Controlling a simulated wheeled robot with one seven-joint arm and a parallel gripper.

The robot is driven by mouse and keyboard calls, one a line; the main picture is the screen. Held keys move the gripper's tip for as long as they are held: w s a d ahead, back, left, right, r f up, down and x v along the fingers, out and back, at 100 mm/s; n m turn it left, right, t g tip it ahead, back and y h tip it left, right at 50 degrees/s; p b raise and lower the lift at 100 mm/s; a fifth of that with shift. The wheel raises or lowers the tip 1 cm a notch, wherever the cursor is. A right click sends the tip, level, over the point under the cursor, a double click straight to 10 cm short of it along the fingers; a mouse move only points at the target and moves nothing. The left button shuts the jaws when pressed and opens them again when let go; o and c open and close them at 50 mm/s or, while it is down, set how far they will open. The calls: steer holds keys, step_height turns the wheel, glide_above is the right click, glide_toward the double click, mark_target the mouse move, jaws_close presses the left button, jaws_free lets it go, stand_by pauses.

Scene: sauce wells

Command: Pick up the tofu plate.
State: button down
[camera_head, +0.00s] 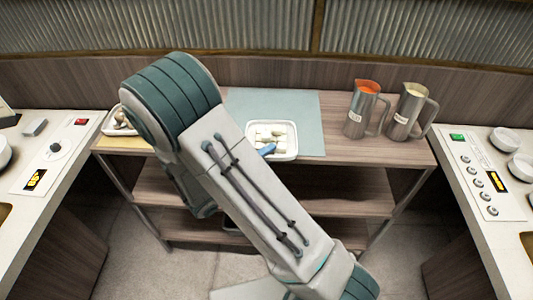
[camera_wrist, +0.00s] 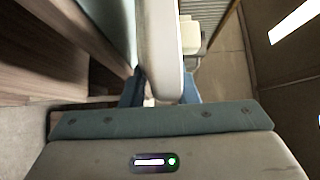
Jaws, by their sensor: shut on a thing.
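The tofu plate (camera_head: 291,153) is a white, rounded square dish with several pale tofu blocks. It is over the front part of the blue-grey mat in the head view; I cannot tell whether it touches the mat. My gripper (camera_head: 267,150) is at its near edge, mostly hidden behind my arm, with one blue finger showing. In the wrist view, my gripper (camera_wrist: 161,90) has its blue fingers on both sides of the plate's white rim (camera_wrist: 159,45), shut on it.
The blue-grey mat (camera_head: 300,105) lies on a wooden shelf unit. Two metal jugs, one with orange contents (camera_head: 361,115) and one with pale contents (camera_head: 405,115), stand to the right. A white dish (camera_head: 108,124) is at the left. Counters with controls flank the unit.

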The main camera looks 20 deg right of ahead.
mark_target(294, 152)
steer(key=s+d+r+p, duration=0.7)
steer(key=s+d+p, duration=0.1)
steer(key=p, duration=0.6)
steer(key=shift+s+r+p, duration=0.25)
steer(key=shift+r+p, duration=0.15)
